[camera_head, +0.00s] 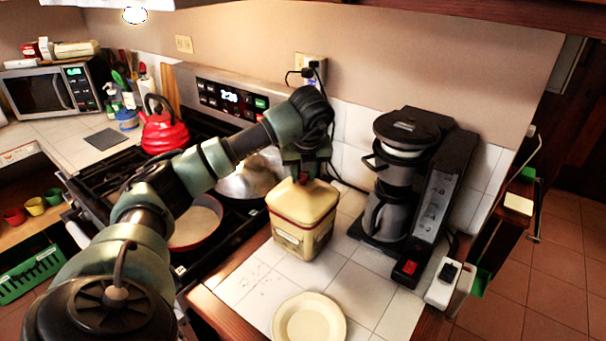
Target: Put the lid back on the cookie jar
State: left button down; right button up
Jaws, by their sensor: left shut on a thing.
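The cookie jar (302,238) is a square cream tin with a printed front, upright on the white tiled counter to the right of the stove. Its cream lid (300,202) with a red lower edge is on top of the jar, lined up with it; no clear gap shows, but I cannot tell if it is fully seated. My left gripper (304,174) points down from above and is shut on the lid at its top. The fingers largely hide the lid's knob. My right gripper is out of view.
A black coffee maker (385,190) stands close to the right of the jar. A cream plate (310,319) lies in front. The stove on the left holds a red kettle (164,130), a red-rimmed pan (197,224) and a metal-lidded pot (246,180). A power strip (446,287) is at the right edge.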

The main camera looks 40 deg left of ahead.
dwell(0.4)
pick_arm(q)
jog(key=c, duration=1)
grip_release()
jog(key=o, duration=0.5)
jog(key=shift+r+p, duration=2.2)
jog(key=shift+r, duration=1.35)
